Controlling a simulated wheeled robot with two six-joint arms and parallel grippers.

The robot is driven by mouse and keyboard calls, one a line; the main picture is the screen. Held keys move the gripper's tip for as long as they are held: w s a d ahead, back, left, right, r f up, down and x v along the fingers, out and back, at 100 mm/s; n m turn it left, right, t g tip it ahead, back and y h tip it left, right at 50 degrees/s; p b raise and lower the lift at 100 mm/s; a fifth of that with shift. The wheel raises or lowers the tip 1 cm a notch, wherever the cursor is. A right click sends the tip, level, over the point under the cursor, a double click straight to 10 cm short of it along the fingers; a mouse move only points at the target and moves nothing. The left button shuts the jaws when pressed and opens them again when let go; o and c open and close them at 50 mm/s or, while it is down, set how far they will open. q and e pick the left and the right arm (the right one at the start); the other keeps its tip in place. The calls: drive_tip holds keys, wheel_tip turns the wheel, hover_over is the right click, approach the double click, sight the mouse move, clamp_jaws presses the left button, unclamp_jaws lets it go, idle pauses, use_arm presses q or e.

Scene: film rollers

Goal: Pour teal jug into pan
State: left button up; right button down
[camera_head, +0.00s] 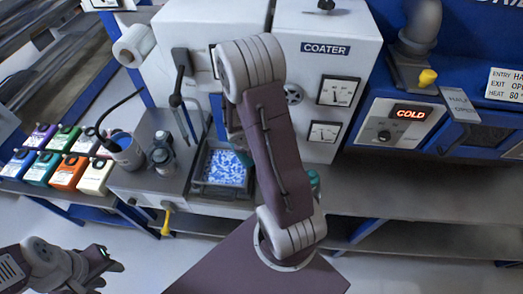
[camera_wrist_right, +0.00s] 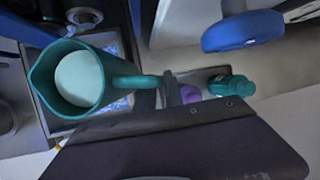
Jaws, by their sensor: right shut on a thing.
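The teal jug (camera_wrist_right: 98,80) shows in the right wrist view, with pale whitish contents, its spout to the left and its handle to the right. My right gripper (camera_wrist_right: 160,90) is shut on the handle. The jug is over part of the pan (camera_wrist_right: 58,128), a dark-rimmed tray with a blue and white speckled inside. In the head view the pan (camera_head: 222,190) sits on the grey bench, and my right arm hides most or all of the jug. My left gripper (camera_head: 110,266) is low at the left, away from the bench; its finger opening is unclear.
Dark bottles (camera_head: 162,157) and a grey pot (camera_head: 125,152) stand left of the pan. Several coloured containers (camera_head: 68,172) line the left shelf. The white coater (camera_head: 325,75) rises behind. A teal object (camera_wrist_right: 232,86) stands right of the jug. The bench at right (camera_head: 400,197) is clear.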

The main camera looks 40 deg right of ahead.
drive_tip(key=shift+r+n+g+h+p, duration=0.25)
drive_tip(key=shift+r+g+h+p, duration=0.5)
drive_tip(key=shift+r+p, duration=1.3)
drive_tip(key=shift+r+n+g+h+p, duration=0.25)
drive_tip(key=shift+r+g+h+p, duration=0.5)
drive_tip(key=shift+p, duration=2.45)
drive_tip(key=shift+r+g, duration=0.2)
drive_tip(key=shift+g, duration=0.2)
drive_tip(key=shift+s+a+r+g+p, duration=0.15)
drive_tip(key=shift+a+r+g+p, duration=0.4)
drive_tip(key=shift+p, duration=1.25)
drive_tip(key=shift+a+r+n+g, duration=0.1)
drive_tip(key=shift+r+n+g, duration=0.15)
drive_tip(key=shift+r+n, duration=0.05)
